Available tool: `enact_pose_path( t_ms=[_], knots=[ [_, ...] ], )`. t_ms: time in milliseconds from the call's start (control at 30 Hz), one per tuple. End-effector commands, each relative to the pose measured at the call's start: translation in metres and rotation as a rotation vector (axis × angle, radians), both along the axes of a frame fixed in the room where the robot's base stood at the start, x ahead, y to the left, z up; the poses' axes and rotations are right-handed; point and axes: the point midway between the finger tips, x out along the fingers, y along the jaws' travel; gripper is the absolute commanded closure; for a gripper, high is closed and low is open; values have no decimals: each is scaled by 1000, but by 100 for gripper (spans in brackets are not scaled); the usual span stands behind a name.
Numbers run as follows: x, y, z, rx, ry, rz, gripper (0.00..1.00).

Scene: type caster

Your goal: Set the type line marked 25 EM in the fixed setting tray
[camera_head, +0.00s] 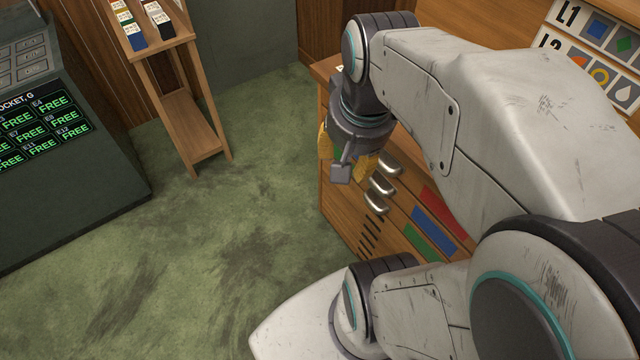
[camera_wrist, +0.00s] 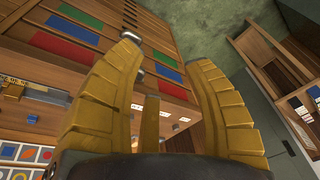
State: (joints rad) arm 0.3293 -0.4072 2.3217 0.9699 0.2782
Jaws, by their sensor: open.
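My gripper (camera_head: 346,154) hangs beside the front of a wooden drawer cabinet (camera_head: 335,200) in the head view. I cannot tell whether this is the type line or the setting tray. No 25 EM mark is readable in either view.
The cabinet's drawers have metal handles (camera_head: 382,184) and red (camera_head: 444,209), blue (camera_head: 433,231) and green (camera_head: 422,243) panels. A wooden stand (camera_head: 186,125) with coloured blocks stands at upper left. A dark console (camera_head: 90,180) is at left. A symbol board (camera_head: 600,45) is upper right. Green floor between is clear.

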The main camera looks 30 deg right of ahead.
Motion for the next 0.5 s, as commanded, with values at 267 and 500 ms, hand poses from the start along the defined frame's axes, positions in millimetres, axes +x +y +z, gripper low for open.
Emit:
enact_pose_path(
  t_ms=[267, 500],
  knots=[
    [-21, 58, -17, -67, -28, 471, 54],
    [-29, 70, -23, -87, -37, 598, 54]
  ],
)
